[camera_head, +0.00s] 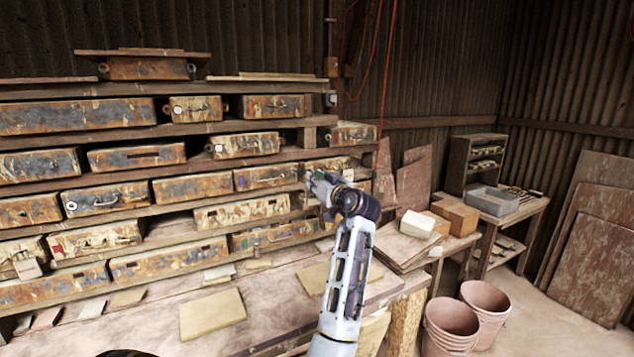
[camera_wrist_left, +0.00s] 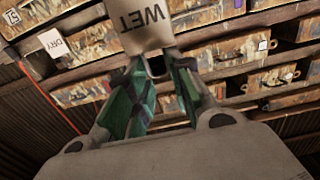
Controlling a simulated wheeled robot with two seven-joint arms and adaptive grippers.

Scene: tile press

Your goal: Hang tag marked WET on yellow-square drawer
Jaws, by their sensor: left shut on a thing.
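My left gripper (camera_head: 314,184) is in front of the right part of the drawer rack, near the middle rows. In the left wrist view its green-lined fingers (camera_wrist_left: 154,92) are shut on a pale tag marked WET (camera_wrist_left: 148,24), which shows upside down beyond the fingertips. In the head view the tag is too small or hidden to make out. Rusty drawers (camera_head: 135,156) fill several shelves; one with a purple square (camera_head: 240,182) is left of the gripper. I cannot make out a yellow square on any drawer. My right gripper is out of view.
A tag marked DRY (camera_wrist_left: 53,42) is among the drawers in the left wrist view. A workbench (camera_head: 270,300) with a flat tile (camera_head: 212,314) runs below the rack. A red cord (camera_head: 384,70) hangs right of the rack. Buckets (camera_head: 452,322) stand on the floor at right.

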